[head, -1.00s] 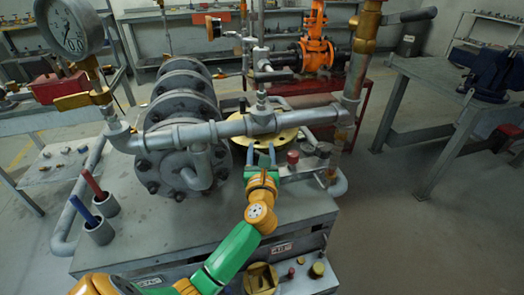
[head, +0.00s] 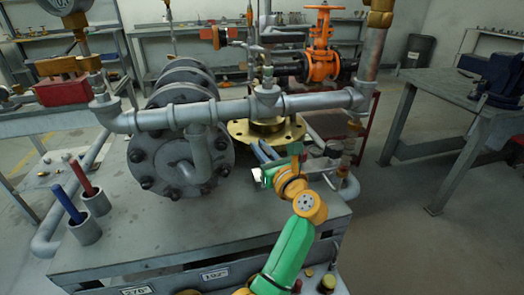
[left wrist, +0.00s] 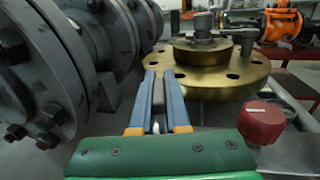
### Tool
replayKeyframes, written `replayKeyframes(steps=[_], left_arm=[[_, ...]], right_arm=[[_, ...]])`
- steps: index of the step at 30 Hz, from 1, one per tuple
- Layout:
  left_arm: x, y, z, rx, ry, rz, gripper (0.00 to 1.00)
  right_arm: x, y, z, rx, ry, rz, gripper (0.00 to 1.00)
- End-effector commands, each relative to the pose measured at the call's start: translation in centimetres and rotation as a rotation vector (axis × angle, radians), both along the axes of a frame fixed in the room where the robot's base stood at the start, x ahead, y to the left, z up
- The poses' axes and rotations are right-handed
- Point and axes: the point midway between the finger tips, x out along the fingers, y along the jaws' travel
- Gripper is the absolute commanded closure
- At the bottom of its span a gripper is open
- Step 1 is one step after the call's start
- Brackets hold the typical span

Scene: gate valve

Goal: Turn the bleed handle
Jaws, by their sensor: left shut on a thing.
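My left gripper (head: 262,152) reaches in from the lower right of the head view, just in front of the brass flange (head: 285,131). In the left wrist view its two blue fingers (left wrist: 160,98) point forward, close together, with a thin dark piece between them. I take this piece to be the bleed handle; its shape is mostly hidden by the fingers. The brass flange (left wrist: 225,75) with its bolt holes lies just beyond the fingertips. A red knob (left wrist: 262,122) with a white mark stands to the right of the fingers, apart from them. My right gripper is not in view.
A grey horizontal pipe (head: 230,108) runs above the gripper. The large bolted grey flange (head: 180,160) stands to the left. Two cups with a red and a blue tool (head: 68,204) stand at the front left. An orange valve (head: 322,62) is behind.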

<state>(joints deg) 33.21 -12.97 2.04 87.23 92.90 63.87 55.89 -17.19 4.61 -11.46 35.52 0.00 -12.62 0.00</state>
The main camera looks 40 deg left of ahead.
Motion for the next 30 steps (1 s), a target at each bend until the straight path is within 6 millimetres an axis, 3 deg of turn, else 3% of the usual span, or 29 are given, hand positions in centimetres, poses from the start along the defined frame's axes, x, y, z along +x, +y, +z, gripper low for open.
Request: replayKeyframes(steps=[28,29,30], left_arm=[[0.00,0.08,0.41,0.007,-0.007,0.000,1.00],[0.00,0.08,0.41,0.007,-0.007,0.000,0.81],[0.00,0.08,0.40,0.007,-0.007,0.000,0.70]], right_arm=[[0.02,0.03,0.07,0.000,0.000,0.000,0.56],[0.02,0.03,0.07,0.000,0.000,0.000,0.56],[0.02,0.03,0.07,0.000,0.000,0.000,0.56]])
